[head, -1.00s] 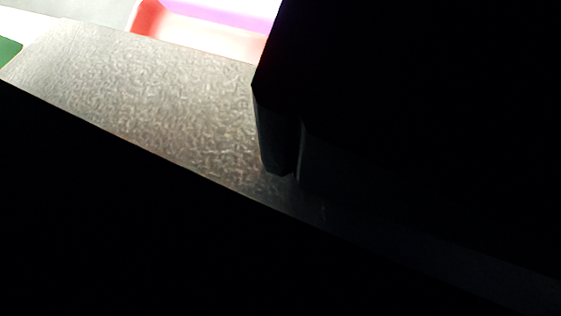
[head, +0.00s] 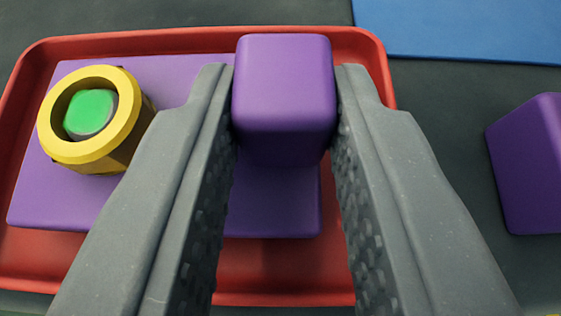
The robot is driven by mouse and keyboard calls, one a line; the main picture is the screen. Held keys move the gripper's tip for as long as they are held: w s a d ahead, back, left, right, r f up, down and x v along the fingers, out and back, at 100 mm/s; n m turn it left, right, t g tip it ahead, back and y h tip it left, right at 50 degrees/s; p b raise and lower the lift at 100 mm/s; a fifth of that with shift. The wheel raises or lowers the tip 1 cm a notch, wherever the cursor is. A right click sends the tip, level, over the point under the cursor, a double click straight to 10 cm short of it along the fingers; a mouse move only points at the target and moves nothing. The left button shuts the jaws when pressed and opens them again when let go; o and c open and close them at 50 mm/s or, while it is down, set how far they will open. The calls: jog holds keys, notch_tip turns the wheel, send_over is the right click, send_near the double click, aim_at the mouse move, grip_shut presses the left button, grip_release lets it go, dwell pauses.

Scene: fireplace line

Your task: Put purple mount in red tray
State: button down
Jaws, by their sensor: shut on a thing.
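The purple mount (head: 284,90), a block with rounded edges, is between the two grey fingers of my gripper (head: 285,105). Both fingertips press on its sides. It is over the back right part of the red tray (head: 200,40). A flat purple area (head: 180,75) covers much of the tray's floor and shows below the mount. I cannot tell whether the mount touches it or hangs just above. The mount's underside is hidden.
A yellow ring-shaped part (head: 125,100) with a green centre (head: 92,112) stands in the tray's left part. Another purple block (head: 535,165) lies on the dark surface right of the tray. A blue mat (head: 465,25) is at the back right.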

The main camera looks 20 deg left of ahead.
jog(key=shift+f, duration=0.3)
jog(key=c, duration=1.2)
grip_release()
jog(key=shift+c, duration=0.2)
jog(key=shift+s+d+r, duration=0.2)
jog(key=shift+s+r, duration=0.2)
jog(key=shift+s, duration=0.05)
jog(key=p+v, duration=0.3)
jog(key=v, duration=0.8)
jog(key=shift+p, duration=0.3)
jog(key=shift+f, duration=0.1)
